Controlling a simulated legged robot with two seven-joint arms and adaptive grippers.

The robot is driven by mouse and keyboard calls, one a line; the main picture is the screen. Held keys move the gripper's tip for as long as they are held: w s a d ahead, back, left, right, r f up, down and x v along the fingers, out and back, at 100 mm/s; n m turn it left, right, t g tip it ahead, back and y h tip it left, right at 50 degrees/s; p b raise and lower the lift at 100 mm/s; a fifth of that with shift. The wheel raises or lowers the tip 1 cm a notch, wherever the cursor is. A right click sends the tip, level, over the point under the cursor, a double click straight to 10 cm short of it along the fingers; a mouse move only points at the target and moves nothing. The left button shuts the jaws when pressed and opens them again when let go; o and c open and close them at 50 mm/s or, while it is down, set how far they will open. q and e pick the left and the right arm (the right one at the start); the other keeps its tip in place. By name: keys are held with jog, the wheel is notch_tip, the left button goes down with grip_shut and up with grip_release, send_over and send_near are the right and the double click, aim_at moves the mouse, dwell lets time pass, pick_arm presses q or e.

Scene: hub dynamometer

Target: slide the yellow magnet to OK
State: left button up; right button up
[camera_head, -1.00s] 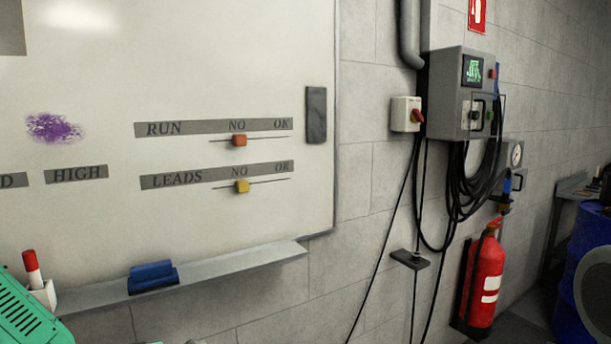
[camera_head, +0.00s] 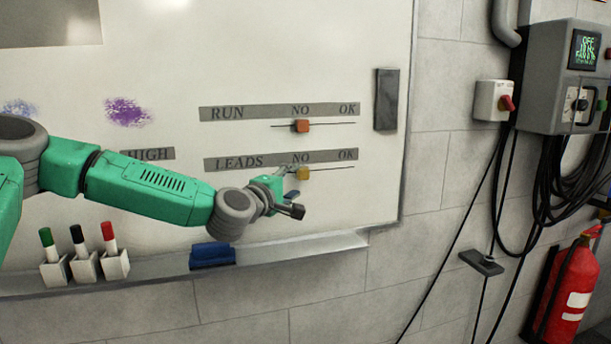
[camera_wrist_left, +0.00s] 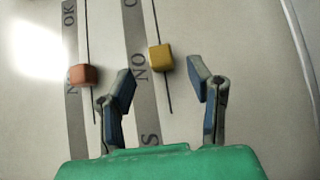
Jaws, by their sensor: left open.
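The yellow magnet (camera_head: 303,173) sits on the thin line under the LEADS strip (camera_head: 232,163), below the word NO. OK is at the right end of that strip. My left gripper (camera_head: 291,180) is at the board beside the magnet, partly overlapping it in the head view. In the left wrist view the open fingers (camera_wrist_left: 165,83) stand on either side of the yellow magnet (camera_wrist_left: 160,58), which lies just ahead between the tips. No contact shows. My right gripper is not in view.
An orange magnet (camera_head: 301,126) sits on the RUN line above, also in the left wrist view (camera_wrist_left: 84,75). A blue eraser (camera_head: 212,255) and several markers (camera_head: 77,238) are on the ledge (camera_head: 300,249). A dark block (camera_head: 386,99) is at the board's right edge.

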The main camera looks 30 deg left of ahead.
aim_at(302, 176)
pick_arm(q)
jog(key=w, duration=0.1)
jog(key=w+a, duration=0.1)
jog(key=w, duration=0.1)
jog(key=w+a, duration=0.1)
jog(key=w, duration=0.1)
jog(key=shift+w+f, duration=0.15)
jog(key=shift+f, duration=0.05)
jog(key=shift+w+d+r, duration=0.1)
jog(key=shift+d, duration=0.45)
jog(key=c, duration=0.4)
grip_shut()
